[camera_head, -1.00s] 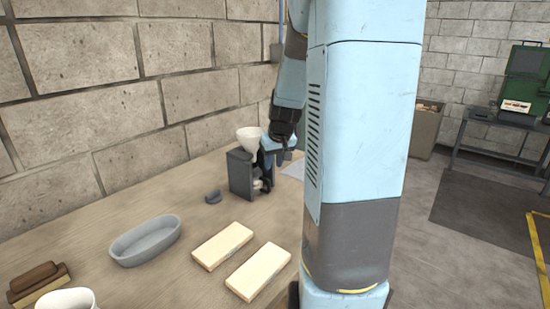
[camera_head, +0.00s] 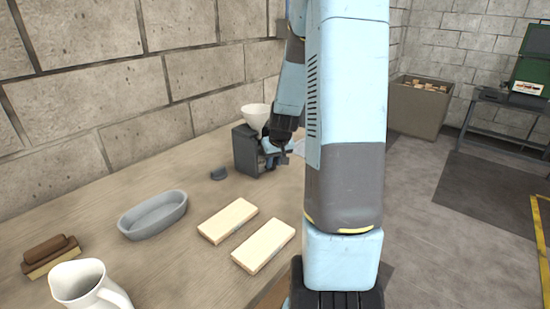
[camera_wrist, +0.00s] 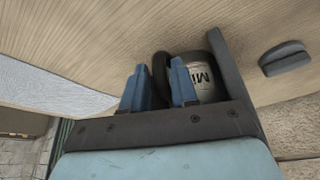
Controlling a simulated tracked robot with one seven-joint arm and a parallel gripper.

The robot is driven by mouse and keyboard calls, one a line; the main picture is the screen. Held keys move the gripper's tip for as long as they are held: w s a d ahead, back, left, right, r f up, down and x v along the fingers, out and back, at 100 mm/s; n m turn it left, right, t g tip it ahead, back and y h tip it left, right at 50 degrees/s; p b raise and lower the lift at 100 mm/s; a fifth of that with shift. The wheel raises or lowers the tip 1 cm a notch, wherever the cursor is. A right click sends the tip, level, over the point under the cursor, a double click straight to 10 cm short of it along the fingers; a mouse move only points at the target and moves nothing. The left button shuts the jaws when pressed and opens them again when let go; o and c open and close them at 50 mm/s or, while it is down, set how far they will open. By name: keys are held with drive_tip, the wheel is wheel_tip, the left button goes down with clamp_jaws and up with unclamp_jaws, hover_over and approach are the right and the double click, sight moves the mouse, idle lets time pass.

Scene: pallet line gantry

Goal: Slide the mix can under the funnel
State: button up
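The white funnel (camera_head: 256,116) sits on top of a dark grey stand (camera_head: 244,150) on the workbench, near the wall. The mix can (camera_wrist: 206,84), pale with dark "Mi" lettering showing, is beside the stand's dark wall (camera_wrist: 228,66) in the wrist view. My gripper (camera_wrist: 158,82) has its two blue fingers apart. The right finger overlaps the can in the picture, and a dark curved part, perhaps the can's handle, shows between the fingers. I cannot tell whether they touch it. In the head view my gripper (camera_head: 279,156) is at the stand's open right side and hides most of the can.
A small dark grey piece (camera_head: 218,173) lies left of the stand. A grey oval dish (camera_head: 153,215), two pale blocks (camera_head: 228,220) (camera_head: 263,246), a brown brush (camera_head: 50,254) and a white jug (camera_head: 88,285) stand nearer on the bench (camera_head: 185,265).

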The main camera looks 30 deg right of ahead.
drive_tip(key=shift+c, duration=0.2)
clamp_jaws()
drive_tip(key=shift+o, duration=1.8)
unclamp_jaws()
drive_tip(key=v, duration=1.3)
drive_tip(key=shift+r, duration=0.3)
drive_tip(key=shift+s, duration=0.1)
